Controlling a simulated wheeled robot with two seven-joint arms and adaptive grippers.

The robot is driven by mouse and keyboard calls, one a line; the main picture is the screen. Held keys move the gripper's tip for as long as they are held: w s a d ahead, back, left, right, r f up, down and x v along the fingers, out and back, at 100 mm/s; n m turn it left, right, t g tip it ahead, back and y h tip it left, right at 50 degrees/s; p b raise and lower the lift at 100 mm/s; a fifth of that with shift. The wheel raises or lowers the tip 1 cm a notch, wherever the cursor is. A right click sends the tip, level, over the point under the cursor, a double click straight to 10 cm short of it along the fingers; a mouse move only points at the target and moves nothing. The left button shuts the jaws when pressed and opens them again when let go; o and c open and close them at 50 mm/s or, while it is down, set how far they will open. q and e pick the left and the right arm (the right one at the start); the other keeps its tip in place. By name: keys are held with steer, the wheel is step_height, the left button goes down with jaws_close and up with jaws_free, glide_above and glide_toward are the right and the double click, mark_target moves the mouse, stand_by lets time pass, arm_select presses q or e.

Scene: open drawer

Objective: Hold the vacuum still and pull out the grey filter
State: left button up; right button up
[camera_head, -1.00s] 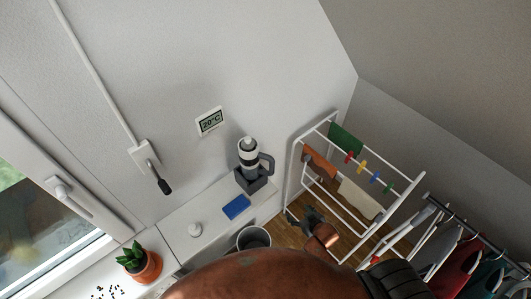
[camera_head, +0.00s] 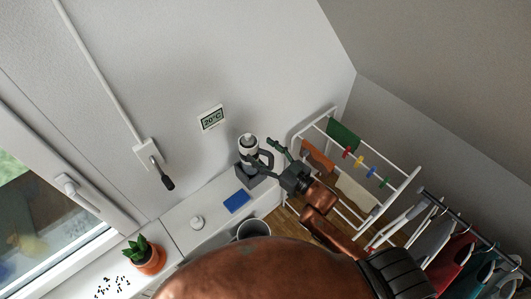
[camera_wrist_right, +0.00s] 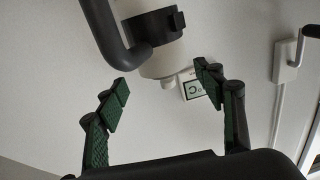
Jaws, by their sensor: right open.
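The handheld vacuum (camera_head: 247,144) stands upright in a dark grey holder (camera_head: 250,182) on the white ledge by the wall. My right gripper (camera_head: 270,156) is open beside the vacuum's dark handle, on its right side. In the right wrist view, my right gripper (camera_wrist_right: 161,78) has its green fingertips spread apart. The vacuum (camera_wrist_right: 165,58) there shows a dark ring, a curved dark handle and a pale end with a small nub, beyond the fingers. I see nothing held. I cannot clearly tell the grey filter from the rest of the vacuum. My left gripper is out of view.
A blue sponge-like block (camera_head: 237,201) and a small white knob-shaped object (camera_head: 197,222) lie on the ledge. A drying rack (camera_head: 376,207) with cloths stands right of my arm. A grey bucket (camera_head: 253,229) and a potted plant (camera_head: 145,257) are nearer.

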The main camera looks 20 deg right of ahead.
mark_target(254, 145)
steer(key=p+x, duration=0.1)
steer(key=x, duration=0.6)
steer(key=shift+f, duration=0.1)
jaws_close()
stand_by(0.7)
stand_by(0.9)
